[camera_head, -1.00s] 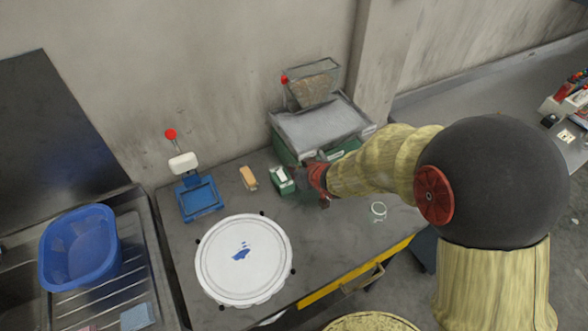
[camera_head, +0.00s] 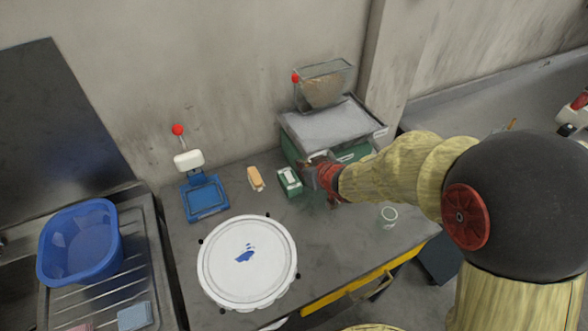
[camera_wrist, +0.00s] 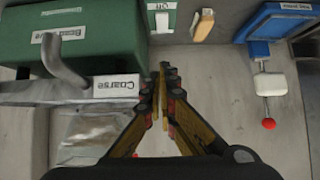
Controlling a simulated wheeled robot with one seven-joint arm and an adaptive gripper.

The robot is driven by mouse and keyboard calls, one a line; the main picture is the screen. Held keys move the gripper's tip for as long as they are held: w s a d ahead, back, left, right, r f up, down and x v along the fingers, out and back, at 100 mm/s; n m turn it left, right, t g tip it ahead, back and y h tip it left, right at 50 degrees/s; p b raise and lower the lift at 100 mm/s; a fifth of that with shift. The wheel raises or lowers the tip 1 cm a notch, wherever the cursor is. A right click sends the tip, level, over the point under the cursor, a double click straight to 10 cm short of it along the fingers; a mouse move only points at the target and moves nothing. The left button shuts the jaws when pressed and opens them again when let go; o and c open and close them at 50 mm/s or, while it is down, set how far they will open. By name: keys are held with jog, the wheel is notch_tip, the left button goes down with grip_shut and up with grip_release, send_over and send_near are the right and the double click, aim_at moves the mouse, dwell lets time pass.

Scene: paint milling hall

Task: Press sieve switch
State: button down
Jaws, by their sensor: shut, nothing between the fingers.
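The sieve (camera_head: 328,124) is a green machine with a grey top at the back of the table. It also shows in the wrist view (camera_wrist: 85,30), with a "Coarse" label and a grey lever (camera_wrist: 62,62). A small green switch box (camera_head: 290,182) with a white rocker stands just left of it. In the wrist view the rocker (camera_wrist: 162,20) has a label that seems to read "Off". My gripper (camera_head: 308,173) is shut and empty, close to the right of the switch box. Its fingertips (camera_wrist: 163,72) point towards the box; I see no contact.
A tan-handled brush or block (camera_head: 256,178) and a blue stand with a white head (camera_head: 205,197) are left of the switch. A white round lid (camera_head: 247,262) lies in front. A glass (camera_head: 388,215) stands right. A blue basin (camera_head: 80,242) sits at far left.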

jog(key=b, duration=0.3)
send_over(291, 175)
jog(key=f, duration=0.6)
jog(key=shift+s+d+f, duration=0.1)
jog(key=shift+s+f, duration=0.15)
jog(key=shift+s, duration=0.15)
notch_tip(291, 175, down, 2)
jog(key=shift+w+f, duration=0.1)
jog(key=shift+f, duration=0.1)
jog(key=shift+w+f+b, duration=0.1)
jog(key=shift+f+b, duration=0.2)
jog(key=shift+f, duration=0.25)
jog(key=shift+r+p, duration=0.1)
jog(key=shift+p, duration=0.7)
jog(key=shift+w+g+p, duration=0.25)
jog(key=shift+g+p, duration=0.15)
jog(key=shift+p, duration=0.65)
jog(key=shift+f, duration=0.45)
jog(key=shift+s, duration=0.15)
